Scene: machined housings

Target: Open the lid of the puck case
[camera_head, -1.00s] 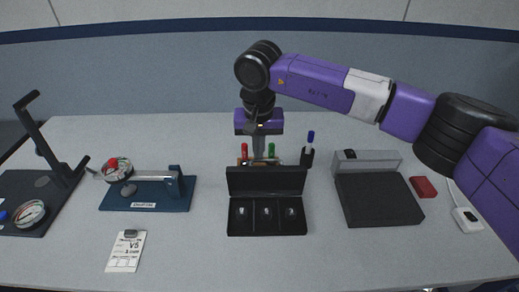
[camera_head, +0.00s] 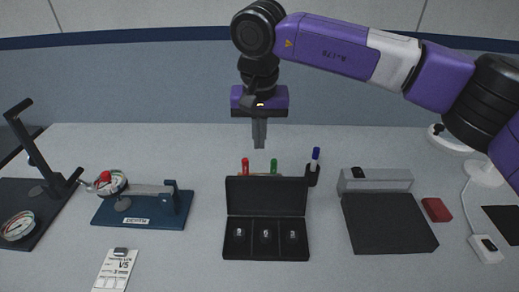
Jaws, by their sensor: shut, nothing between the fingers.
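The black puck case (camera_head: 266,250) stands at the middle of the table. Its lid (camera_head: 266,196) is up, standing at the back edge of the case.
Red and green markers (camera_head: 245,166) and a blue-capped pen in a black holder (camera_head: 313,172) stand behind the case. A blue gauge stand (camera_head: 140,208) is at left, a dark plate with a grey block (camera_head: 390,222) at right. The table's front middle is clear.

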